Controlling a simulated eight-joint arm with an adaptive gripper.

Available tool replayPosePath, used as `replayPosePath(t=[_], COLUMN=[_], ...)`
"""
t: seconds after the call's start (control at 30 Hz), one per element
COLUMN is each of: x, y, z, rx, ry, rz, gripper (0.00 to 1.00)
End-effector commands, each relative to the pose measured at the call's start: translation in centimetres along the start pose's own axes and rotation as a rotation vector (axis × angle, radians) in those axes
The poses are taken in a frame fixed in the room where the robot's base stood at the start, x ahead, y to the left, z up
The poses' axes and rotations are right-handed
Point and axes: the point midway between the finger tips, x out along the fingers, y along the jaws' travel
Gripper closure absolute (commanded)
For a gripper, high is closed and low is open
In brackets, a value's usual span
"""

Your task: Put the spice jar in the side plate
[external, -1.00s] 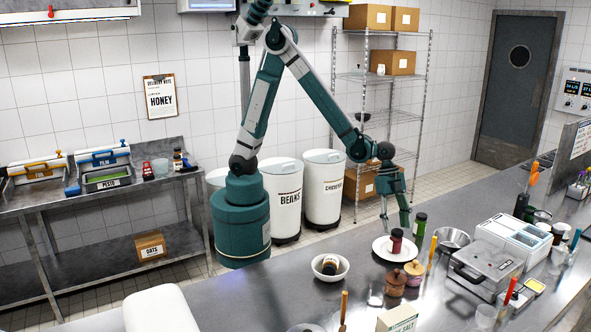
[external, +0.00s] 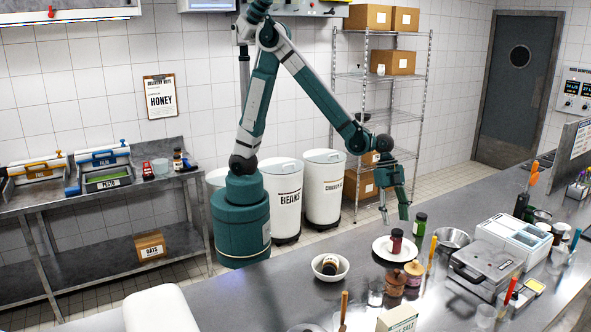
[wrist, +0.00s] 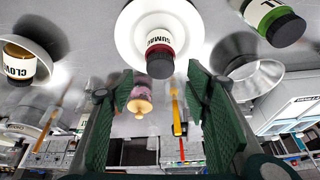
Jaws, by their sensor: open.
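A spice jar (external: 396,241) with a dark lid and red contents stands upright on the white side plate (external: 381,252). In the wrist view its label reads SUMAC (wrist: 163,35), and the plate (wrist: 126,38) shows around it. My gripper (external: 394,212) is open and empty above the plate and apart from the jar. In the wrist view the jaws (wrist: 161,95) are spread wide with nothing between them at their tips.
A white bowl (external: 318,270) holding a jar labelled CLOVES (wrist: 20,62) stands left of the plate. A green-lidded jar (external: 420,226) and a metal bowl (external: 452,240) stand right of it. Wooden mills (external: 414,272) stand in front.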

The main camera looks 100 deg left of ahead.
Motion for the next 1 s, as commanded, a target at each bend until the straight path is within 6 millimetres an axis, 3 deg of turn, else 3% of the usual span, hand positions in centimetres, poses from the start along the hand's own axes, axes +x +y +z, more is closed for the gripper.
replayPosePath(t=[0.37, 1.0], x=[-1.3, -11.5], y=[0.2, 3.1], z=[0.3, 4.1], rx=[-0.023, -0.247], ry=[0.001, 0.014], rz=[-0.013, -0.132], gripper=[0.52, 0.52])
